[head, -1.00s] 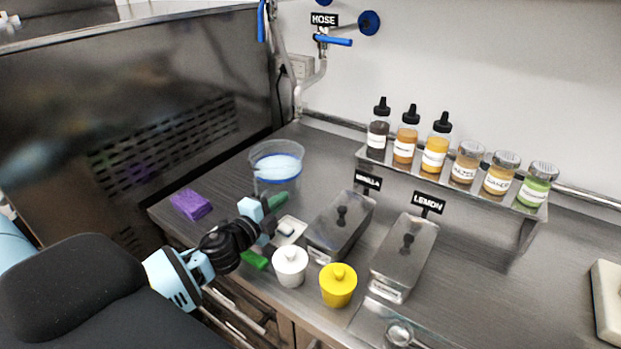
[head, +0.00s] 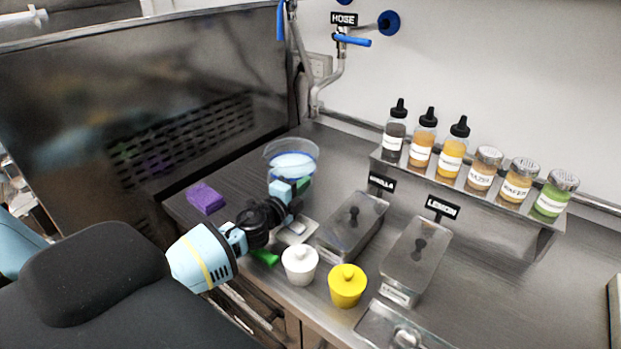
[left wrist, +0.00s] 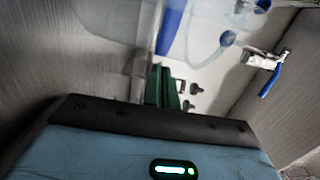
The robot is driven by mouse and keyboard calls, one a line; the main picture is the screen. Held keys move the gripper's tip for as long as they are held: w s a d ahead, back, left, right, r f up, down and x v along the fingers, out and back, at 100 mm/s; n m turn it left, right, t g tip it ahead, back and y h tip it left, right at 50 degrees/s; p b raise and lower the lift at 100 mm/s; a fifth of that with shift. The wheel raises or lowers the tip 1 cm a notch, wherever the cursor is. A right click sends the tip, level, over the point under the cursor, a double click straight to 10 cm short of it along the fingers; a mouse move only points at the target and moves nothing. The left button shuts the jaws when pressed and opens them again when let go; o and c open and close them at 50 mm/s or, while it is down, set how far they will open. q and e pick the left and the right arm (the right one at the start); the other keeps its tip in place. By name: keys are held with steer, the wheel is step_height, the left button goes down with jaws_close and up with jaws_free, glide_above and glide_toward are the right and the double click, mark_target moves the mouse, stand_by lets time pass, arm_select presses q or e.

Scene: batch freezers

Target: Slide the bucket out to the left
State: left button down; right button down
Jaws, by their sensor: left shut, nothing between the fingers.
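The bucket (head: 291,146) is a clear tub with a blue band and pale contents. It stands upright on the steel counter near the back left corner. My left gripper (head: 304,185) is at its near right side, with green fingers shut and empty. I cannot tell whether they touch the bucket. In the left wrist view the shut green fingers (left wrist: 165,86) point at the clear bucket wall (left wrist: 205,38), which is blurred and partly cut off. My right gripper is out of view.
A purple block (head: 206,198) lies left of the bucket near the counter edge. A white pot (head: 300,265), a yellow pot (head: 347,286) and a vanilla bin (head: 352,226) stand close to my left arm. The hose tap (head: 340,62) is behind.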

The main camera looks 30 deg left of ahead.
arm_select(q)
steer(key=shift+w, duration=1.95)
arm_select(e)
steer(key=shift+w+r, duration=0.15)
arm_select(q)
steer(key=shift+f, duration=0.1)
